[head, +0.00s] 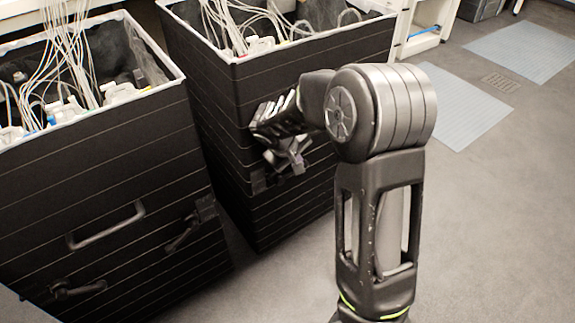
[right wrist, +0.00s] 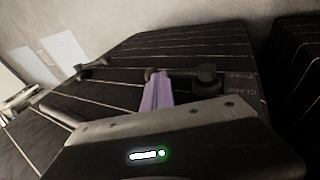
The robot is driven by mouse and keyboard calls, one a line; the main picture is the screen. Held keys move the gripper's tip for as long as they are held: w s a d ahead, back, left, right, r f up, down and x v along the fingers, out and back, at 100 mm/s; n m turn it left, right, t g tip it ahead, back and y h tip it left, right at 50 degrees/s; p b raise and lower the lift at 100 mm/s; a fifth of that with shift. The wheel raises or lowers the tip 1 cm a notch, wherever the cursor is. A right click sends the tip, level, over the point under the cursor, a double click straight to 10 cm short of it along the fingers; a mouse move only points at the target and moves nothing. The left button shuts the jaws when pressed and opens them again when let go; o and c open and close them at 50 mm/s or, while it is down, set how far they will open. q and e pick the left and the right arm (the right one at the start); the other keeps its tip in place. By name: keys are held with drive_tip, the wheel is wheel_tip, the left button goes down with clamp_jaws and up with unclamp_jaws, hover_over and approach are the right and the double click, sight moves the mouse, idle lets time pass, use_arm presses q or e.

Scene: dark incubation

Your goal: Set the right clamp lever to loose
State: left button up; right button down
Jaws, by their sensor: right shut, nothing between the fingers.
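My right gripper (head: 288,160) is at the front of the right-hand dark box, near that face's left edge. In the right wrist view its purple fingers (right wrist: 157,95) are shut with nothing between them. Their tips overlap the free end of a dark clamp lever (right wrist: 185,74) with a round pivot (right wrist: 207,79); I cannot tell whether they touch. The lever lies roughly across that picture, beside small lettering, partly legible as "CLAMP". A second lever (right wrist: 91,65) shows farther off on the same face. In the head view my arm hides much of this face. My left gripper is out of view.
The right-hand box (head: 215,110) and left-hand box (head: 40,185) hold cables and white devices. The left one has a bar handle (head: 105,228) and two levers (head: 183,236), (head: 78,289). A handle (right wrist: 62,116) shows near my wrist. Floor at right is clear, with pale mats (head: 460,105).

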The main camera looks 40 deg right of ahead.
drive_tip(key=shift+s+b+x, duration=0.2)
drive_tip(key=shift+b+x, duration=0.6)
drive_tip(key=shift+x, duration=0.4)
drive_tip(key=shift+s+b+x, duration=0.25)
drive_tip(key=shift+b+x, duration=0.55)
drive_tip(key=shift+x, duration=0.45)
drive_tip(key=shift+s+a+f, duration=0.15)
drive_tip(key=shift+f, duration=0.1)
drive_tip(key=p+v, duration=0.3)
drive_tip(key=v, duration=0.5)
